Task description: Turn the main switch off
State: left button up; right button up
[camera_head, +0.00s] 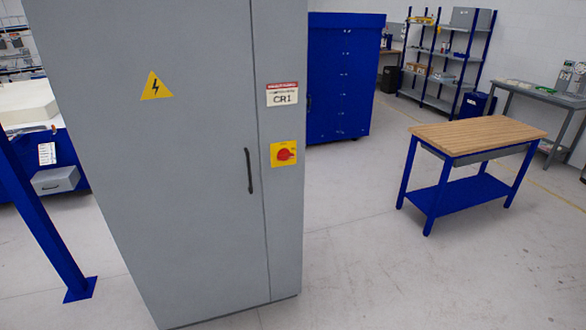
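The main switch (286,154) is a red rotary knob on a yellow square plate. It sits on the narrow right-hand panel of a tall grey electrical cabinet (190,220), below a white label with a red top that reads CR1 (282,95). The knob is small in the view, and I cannot read its marked position. The cabinet door is closed and has a dark vertical handle (249,171) left of the switch and a yellow lightning-bolt warning triangle (156,86). Neither of my grippers shows in the head view.
A blue post (45,225) stands left of the cabinet. A blue workbench with a wooden top (478,134) stands to the right. A blue cabinet (345,80), shelves (448,55) and a grey table (535,93) are further back. The floor before the bench is clear.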

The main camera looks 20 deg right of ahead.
aim_at(283, 155)
jog(key=z, duration=0.45)
jog(key=i, duration=0.45)
jog(key=z, duration=0.3)
